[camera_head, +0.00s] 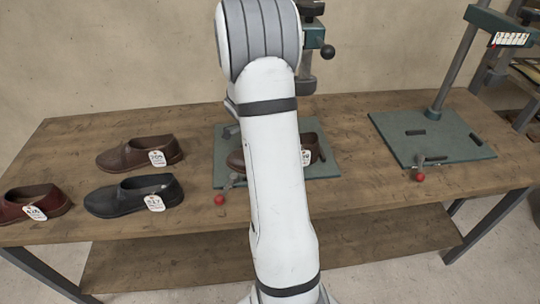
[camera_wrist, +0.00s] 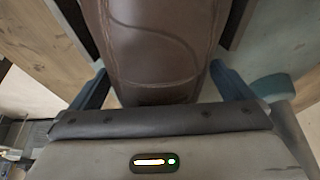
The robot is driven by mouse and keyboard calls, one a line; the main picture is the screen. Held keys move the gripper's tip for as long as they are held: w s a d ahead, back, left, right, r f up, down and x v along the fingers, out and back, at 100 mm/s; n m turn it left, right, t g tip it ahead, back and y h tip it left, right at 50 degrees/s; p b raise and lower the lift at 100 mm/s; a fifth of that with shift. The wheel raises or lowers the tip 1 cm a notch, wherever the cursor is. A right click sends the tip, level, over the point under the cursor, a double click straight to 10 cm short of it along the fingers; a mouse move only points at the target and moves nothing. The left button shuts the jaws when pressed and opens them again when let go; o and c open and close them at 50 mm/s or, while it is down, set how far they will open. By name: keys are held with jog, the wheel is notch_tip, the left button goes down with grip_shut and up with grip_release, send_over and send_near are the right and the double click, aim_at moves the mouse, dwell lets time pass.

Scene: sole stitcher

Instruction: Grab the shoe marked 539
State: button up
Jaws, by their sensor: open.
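A brown shoe (camera_wrist: 160,45) fills the upper middle of the wrist view. My gripper (camera_wrist: 160,88) is open, with one dark finger on each side of this shoe; I cannot tell whether they touch it. In the head view, a brown shoe (camera_head: 309,145) with a white tag lies on a green plate, mostly hidden behind my white arm. Its tag is partly covered and I cannot read the full number. My gripper is largely hidden behind the arm there.
A brown shoe (camera_head: 141,154), a black shoe (camera_head: 120,196) and a dark red shoe (camera_head: 30,204), each tagged, lie on the left of the wooden table (camera_head: 370,217). A green plate (camera_head: 440,138) with a post and red-knobbed lever stands empty at the right.

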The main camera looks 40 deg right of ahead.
jog(key=shift+c, duration=0.2)
jog(key=c, duration=1.2)
jog(key=shift+r, duration=0.15)
